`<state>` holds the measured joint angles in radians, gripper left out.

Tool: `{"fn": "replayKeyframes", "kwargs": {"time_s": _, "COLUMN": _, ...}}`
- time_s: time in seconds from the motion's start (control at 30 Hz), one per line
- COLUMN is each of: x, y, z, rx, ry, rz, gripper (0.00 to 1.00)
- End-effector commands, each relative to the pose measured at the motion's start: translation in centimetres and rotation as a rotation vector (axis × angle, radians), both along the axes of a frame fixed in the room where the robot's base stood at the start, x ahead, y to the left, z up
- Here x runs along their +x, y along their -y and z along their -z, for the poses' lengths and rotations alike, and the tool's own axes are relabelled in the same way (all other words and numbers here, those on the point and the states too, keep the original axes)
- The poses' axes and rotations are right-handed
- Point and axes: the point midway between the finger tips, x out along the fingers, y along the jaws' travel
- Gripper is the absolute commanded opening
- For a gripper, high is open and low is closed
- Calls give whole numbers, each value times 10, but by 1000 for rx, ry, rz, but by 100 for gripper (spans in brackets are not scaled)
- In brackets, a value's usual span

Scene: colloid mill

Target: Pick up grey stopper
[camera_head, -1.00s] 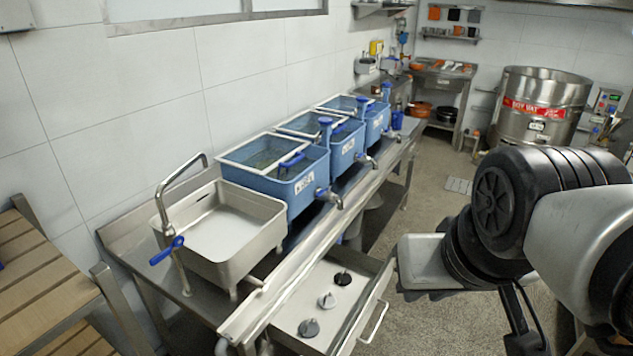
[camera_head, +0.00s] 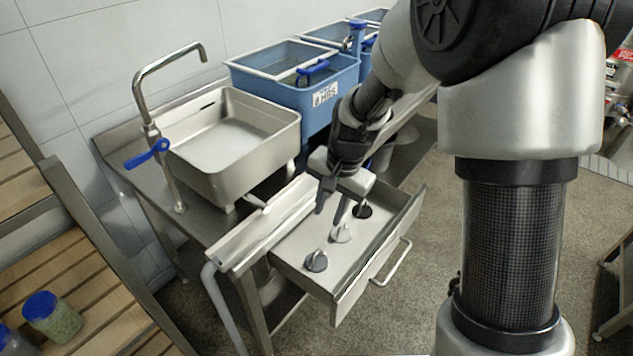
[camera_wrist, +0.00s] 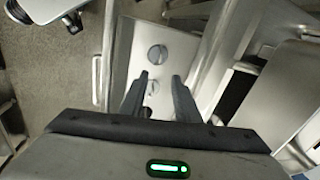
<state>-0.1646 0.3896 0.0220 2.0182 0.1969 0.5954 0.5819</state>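Three knobbed stoppers lie in a row in an open steel drawer (camera_head: 345,278). The nearest is the grey stopper (camera_head: 316,261), a dark grey disc. A paler stopper (camera_head: 341,233) is in the middle and a black stopper (camera_head: 363,210) is farthest back. My gripper (camera_head: 330,212) is open above the drawer, fingers pointing down, with nothing seen between them. In the wrist view, the grey stopper (camera_wrist: 157,53) lies beyond the fingertips of my gripper (camera_wrist: 160,77). The paler stopper (camera_wrist: 153,86) shows between the fingers, below them.
A steel sink (camera_head: 235,150) with a tap stands on the counter left of the drawer. Blue tanks (camera_head: 325,95) stand behind it. The drawer has raised walls and a front handle (camera_head: 393,264). Slatted wooden shelves (camera_head: 75,270) are at the left.

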Motion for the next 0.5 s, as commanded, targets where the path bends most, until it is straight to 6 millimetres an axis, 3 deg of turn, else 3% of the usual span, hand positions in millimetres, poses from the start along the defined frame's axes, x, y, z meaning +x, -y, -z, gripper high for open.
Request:
{"fn": "replayKeyframes", "kwargs": {"time_s": 0.03, "x": 3, "y": -4, "z": 20, "rx": 3, "ry": -16, "rz": 14, "gripper": 29}}
{"fn": "replayKeyframes", "kwargs": {"time_s": 0.27, "x": 7, "y": -11, "z": 52, "rx": 7, "ry": -33, "rz": 39, "gripper": 29}}
{"fn": "replayKeyframes", "kwargs": {"time_s": 0.5, "x": 11, "y": -17, "z": 104, "rx": 6, "ry": -34, "rz": 38, "gripper": 29}}
